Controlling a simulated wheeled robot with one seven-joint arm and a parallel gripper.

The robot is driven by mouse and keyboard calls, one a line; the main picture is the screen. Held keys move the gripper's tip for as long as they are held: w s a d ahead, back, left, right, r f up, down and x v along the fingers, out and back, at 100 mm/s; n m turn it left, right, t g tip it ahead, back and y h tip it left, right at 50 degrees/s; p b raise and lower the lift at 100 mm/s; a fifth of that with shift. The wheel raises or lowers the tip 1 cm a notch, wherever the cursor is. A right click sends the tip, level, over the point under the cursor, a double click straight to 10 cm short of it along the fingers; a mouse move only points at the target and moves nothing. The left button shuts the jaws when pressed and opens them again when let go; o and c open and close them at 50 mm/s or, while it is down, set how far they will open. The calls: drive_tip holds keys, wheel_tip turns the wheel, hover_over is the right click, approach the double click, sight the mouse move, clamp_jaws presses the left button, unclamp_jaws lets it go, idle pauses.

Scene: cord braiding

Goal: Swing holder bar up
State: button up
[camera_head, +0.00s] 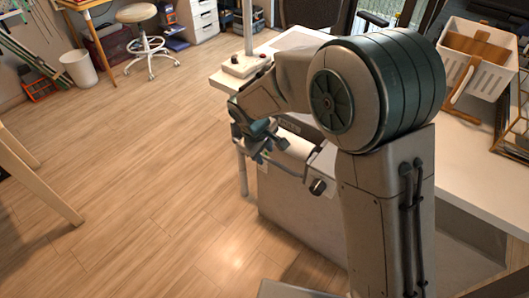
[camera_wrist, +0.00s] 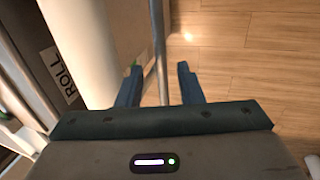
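My gripper (camera_head: 262,150) is beside the front of the white-topped bench, near one end of a white roll (camera_head: 296,148). In the wrist view my gripper (camera_wrist: 160,86) is open, with its two blue fingers apart. A thin grey metal bar (camera_wrist: 158,40) runs lengthwise through the gap between the fingers. I see clear space on both sides of it, and cannot tell its depth or whether it is the holder bar. The white roll (camera_wrist: 85,45) lies left of the fingers, with a label reading ROLL (camera_wrist: 60,75) beside it. My arm hides part of the bench in the head view.
A grey cabinet with a black knob (camera_head: 318,187) is below the roll. A red-buttoned box (camera_head: 246,65) with a post stands on the bench's far corner. A white basket (camera_head: 475,60) is at right. The wooden floor (camera_head: 130,190) at left is mostly clear.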

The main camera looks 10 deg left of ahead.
clamp_jaws()
drive_tip(key=shift+d, duration=0.1)
drive_tip(key=shift+w+p, duration=0.1)
drive_tip(key=shift+p, duration=0.35)
drive_tip(key=p, duration=0.1)
drive_tip(key=g+p, duration=0.1)
drive_tip(key=shift+w+d+r+p, duration=0.15)
drive_tip(key=shift+w+r+p, duration=0.15)
drive_tip(key=shift+r, duration=0.1)
drive_tip(key=shift+w+d+g+y+p, duration=0.3)
drive_tip(key=shift+w+g+y+p, duration=0.4)
drive_tip(key=shift+g+p, duration=0.9)
drive_tip(key=shift+w+d+g+y+p, duration=0.3)
drive_tip(key=shift+w+g+y+p, duration=0.45)
drive_tip(key=shift+p, duration=1.35)
drive_tip(key=shift+w+g+h, duration=0.1)
drive_tip(key=shift+g+h, duration=0.15)
